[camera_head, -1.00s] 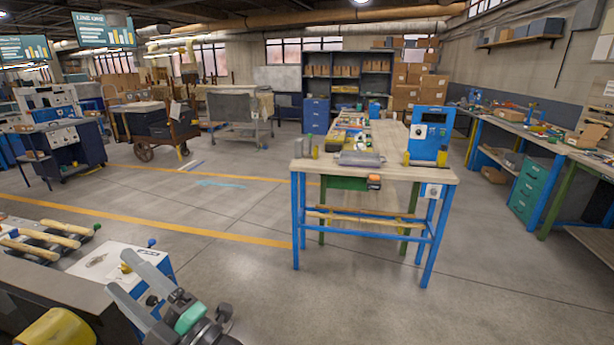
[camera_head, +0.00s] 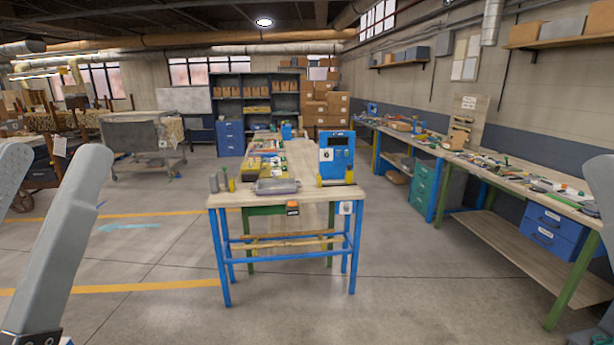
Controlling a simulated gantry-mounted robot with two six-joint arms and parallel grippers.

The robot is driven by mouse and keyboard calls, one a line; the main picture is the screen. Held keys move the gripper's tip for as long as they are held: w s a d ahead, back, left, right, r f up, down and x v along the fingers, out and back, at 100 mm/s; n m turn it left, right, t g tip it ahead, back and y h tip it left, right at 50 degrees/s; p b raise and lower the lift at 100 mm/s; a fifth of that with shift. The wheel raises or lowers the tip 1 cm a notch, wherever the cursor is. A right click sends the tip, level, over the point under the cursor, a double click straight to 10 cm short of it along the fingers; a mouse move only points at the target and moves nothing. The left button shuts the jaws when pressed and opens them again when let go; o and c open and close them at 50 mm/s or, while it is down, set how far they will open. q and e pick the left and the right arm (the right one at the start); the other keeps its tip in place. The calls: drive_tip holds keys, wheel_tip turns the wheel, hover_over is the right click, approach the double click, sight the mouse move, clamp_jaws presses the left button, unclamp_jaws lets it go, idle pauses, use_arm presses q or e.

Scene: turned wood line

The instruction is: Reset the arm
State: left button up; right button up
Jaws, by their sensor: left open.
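My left gripper (camera_head: 48,160) is large and close at the left edge of the head view. Its two pale grey fingers point up and stand apart, with nothing between them. Part of the hand is cut off by the frame. A grey piece of my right gripper (camera_head: 602,190) shows at the right edge; most of it is outside the picture, and its jaw opening is not visible.
A wooden-topped bench with blue legs (camera_head: 222,200) stands ahead, carrying a blue device (camera_head: 336,155) and a grey tray (camera_head: 277,187). A long workbench (camera_head: 500,182) runs along the right wall. Open concrete floor (camera_head: 150,260) lies between my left gripper and the middle bench.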

wheel_tip(320, 180, up, 33)
drive_tip(key=p, duration=3)
drive_tip(key=shift+r, duration=0.2)
drive_tip(key=shift+w+f, duration=0.1)
